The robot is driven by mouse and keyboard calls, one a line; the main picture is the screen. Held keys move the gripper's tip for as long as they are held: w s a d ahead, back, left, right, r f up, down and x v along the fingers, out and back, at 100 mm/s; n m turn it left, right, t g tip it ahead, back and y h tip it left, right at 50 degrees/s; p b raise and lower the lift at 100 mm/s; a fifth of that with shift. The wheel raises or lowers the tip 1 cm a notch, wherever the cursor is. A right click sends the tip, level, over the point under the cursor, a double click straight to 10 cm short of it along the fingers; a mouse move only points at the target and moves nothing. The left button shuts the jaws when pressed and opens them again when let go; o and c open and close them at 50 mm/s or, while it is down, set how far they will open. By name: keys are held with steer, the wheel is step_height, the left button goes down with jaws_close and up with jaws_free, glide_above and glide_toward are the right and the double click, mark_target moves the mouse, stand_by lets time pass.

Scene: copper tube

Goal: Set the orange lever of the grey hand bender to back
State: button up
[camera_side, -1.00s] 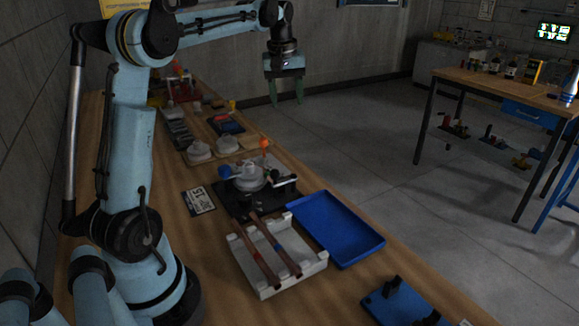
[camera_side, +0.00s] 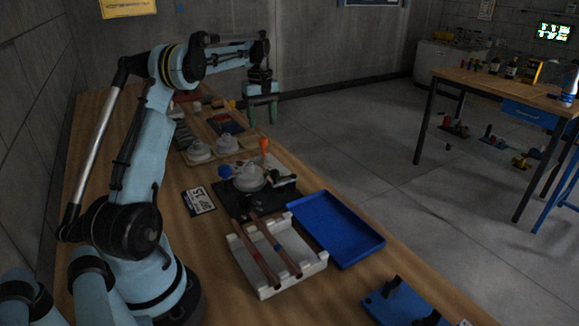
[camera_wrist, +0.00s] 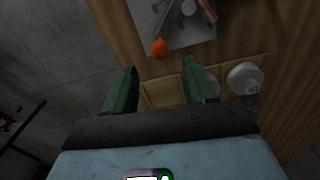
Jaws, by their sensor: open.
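The grey hand bender (camera_side: 249,178) stands on a dark plate on the bench in the side view. Its orange lever (camera_side: 264,146) points up at the bender's far right side, and its orange knob also shows in the wrist view (camera_wrist: 159,47), above the space between my fingers. My gripper (camera_side: 260,116) is open and empty, fingers pointing down, beyond the bender and above the bench's right edge. In the wrist view my gripper's two green fingers (camera_wrist: 158,80) are spread wide, apart from the knob. The lever's lower part is hard to make out.
A white rack (camera_side: 310,262) holds copper tubes in front of the bender. A blue tray (camera_side: 340,228) lies to its right. A number card (camera_side: 199,201) lies left.

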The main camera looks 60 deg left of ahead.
mark_target(263, 138)
steer(key=shift+f, duration=3.05)
jaws_close()
